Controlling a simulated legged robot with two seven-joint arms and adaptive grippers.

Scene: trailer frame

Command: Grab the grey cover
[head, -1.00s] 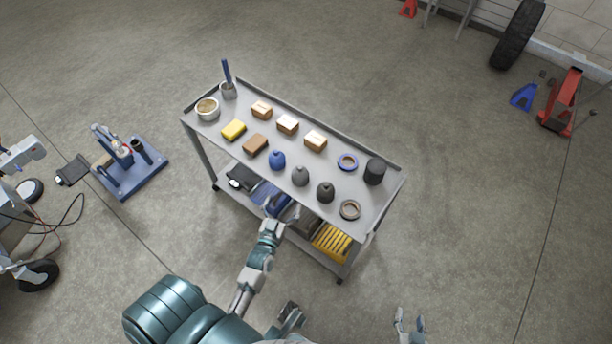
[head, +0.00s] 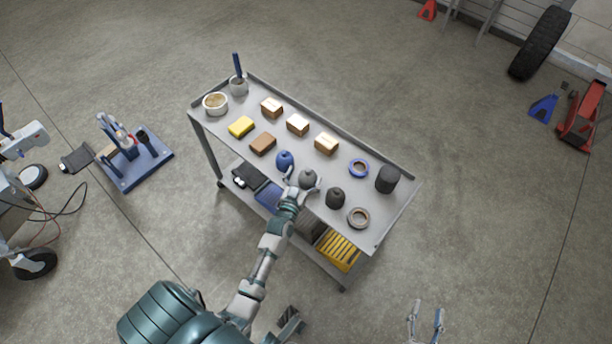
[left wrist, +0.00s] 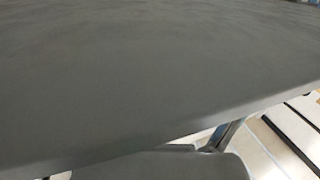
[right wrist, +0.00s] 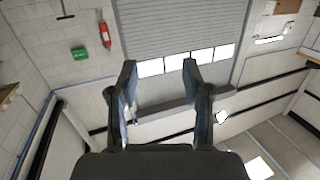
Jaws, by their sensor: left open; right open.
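The grey cover (head: 308,180) is a small dome with a narrow tip, standing on the top of the cart (head: 392,219) between a blue cover (head: 284,160) and a darker cover (head: 335,198). My left gripper (head: 298,183) is open at the front edge of the cart, right beside the grey cover. From this angle I cannot tell whether its fingers touch the cover. The left wrist view is filled mostly by a plain grey surface close up, and no cover can be made out there. My right gripper (head: 426,318) is open and empty over the floor; its fingers also show in the right wrist view (right wrist: 160,85).
The lower shelf has a yellow crate (head: 338,250).

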